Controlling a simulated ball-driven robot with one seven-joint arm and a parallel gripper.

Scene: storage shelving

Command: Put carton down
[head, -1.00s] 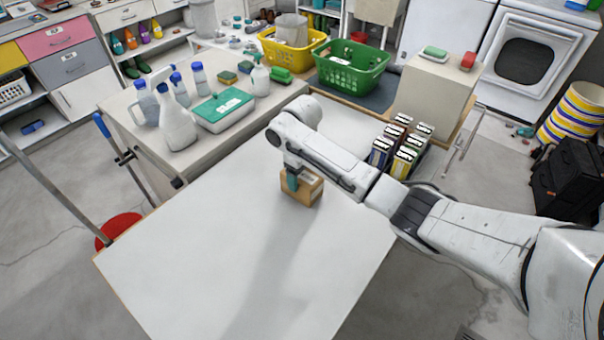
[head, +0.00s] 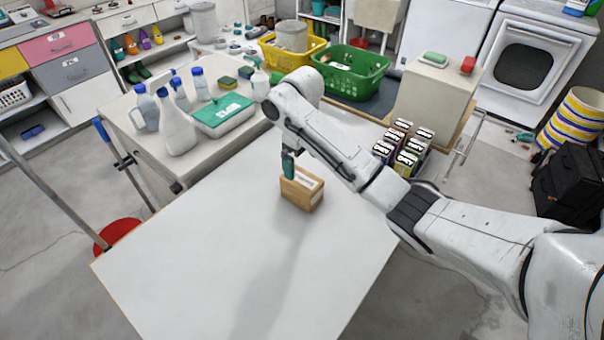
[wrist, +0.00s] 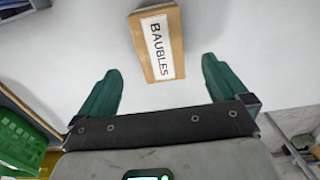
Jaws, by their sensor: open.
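A small brown carton (head: 302,189) with a white label rests on the white table (head: 215,250), near its far edge. In the wrist view the carton (wrist: 157,43) shows its label, which reads "BAUBLES". My gripper (wrist: 161,85) has two green fingers spread apart, with nothing between them. The carton lies beyond the fingertips in that view, apart from them. In the head view my gripper (head: 288,172) is just above the carton at its back left side, and only one finger shows clearly.
A side table (head: 190,160) with bottles and a green-lidded box stands at the back left. A green basket (head: 350,75) and small boxes (head: 405,150) are behind my arm. The near part of the white table is clear.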

